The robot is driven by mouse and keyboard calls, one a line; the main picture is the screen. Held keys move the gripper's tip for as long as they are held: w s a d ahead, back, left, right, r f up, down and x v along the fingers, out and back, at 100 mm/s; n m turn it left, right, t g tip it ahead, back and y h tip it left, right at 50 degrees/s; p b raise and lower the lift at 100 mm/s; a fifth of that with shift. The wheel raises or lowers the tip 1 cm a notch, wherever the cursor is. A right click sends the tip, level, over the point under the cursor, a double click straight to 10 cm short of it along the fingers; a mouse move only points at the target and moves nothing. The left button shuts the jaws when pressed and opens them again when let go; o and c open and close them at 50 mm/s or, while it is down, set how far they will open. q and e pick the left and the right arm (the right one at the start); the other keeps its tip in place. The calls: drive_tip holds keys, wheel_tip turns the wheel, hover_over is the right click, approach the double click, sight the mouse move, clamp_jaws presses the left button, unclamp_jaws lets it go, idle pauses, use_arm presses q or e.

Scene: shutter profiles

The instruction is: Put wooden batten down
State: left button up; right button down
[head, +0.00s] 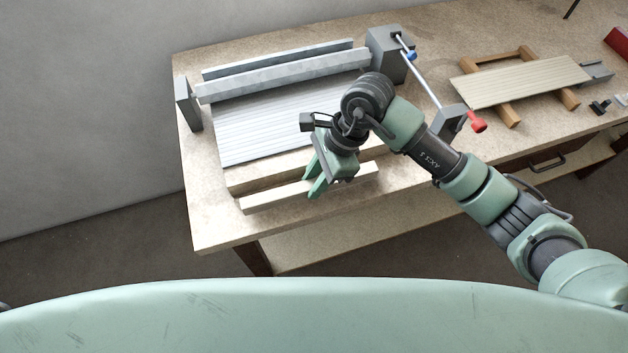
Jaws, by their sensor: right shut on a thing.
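A long pale wooden batten (273,200) lies along the front part of the workbench in the head view. My right gripper (316,186) comes down on it near its middle, with green fingers on either side, and is shut on it. The batten looks roughly parallel to the wooden strip behind it. Whether it touches the bench top or is a little above it I cannot tell. Part of the batten is hidden by the gripper. My left gripper is out of the picture.
A crank rod (423,78) with a red handle (478,122) is to the right. A slatted panel (525,82) rests on a wooden frame (509,113). The bench's front left corner is clear.

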drive_tip(key=shift+f, duration=0.75)
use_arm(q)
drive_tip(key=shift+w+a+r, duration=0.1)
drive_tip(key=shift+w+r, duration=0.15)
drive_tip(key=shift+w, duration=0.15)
use_arm(e)
drive_tip(key=shift+f+b, duration=0.25)
drive_tip(key=shift+b, duration=0.05)
drive_tip(key=c, duration=1.2)
unclamp_jaws()
drive_tip(key=shift+r, duration=0.1)
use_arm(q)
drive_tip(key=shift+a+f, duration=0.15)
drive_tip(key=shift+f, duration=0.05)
use_arm(e)
drive_tip(key=shift+o, duration=0.2)
drive_tip(key=shift+r+p, duration=0.3)
drive_tip(key=shift+p, duration=0.2)
drive_tip(key=b+v, duration=0.3)
drive_tip(key=v, duration=0.7)
drive_tip(key=shift+w+d+r, duration=0.1)
drive_tip(key=shift+d+r, duration=0.05)
drive_tip(key=shift+d, duration=0.05)
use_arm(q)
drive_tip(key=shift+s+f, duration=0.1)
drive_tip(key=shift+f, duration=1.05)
use_arm(e)
drive_tip(key=shift+d+r, duration=0.2)
drive_tip(key=shift+r, duration=0.45)
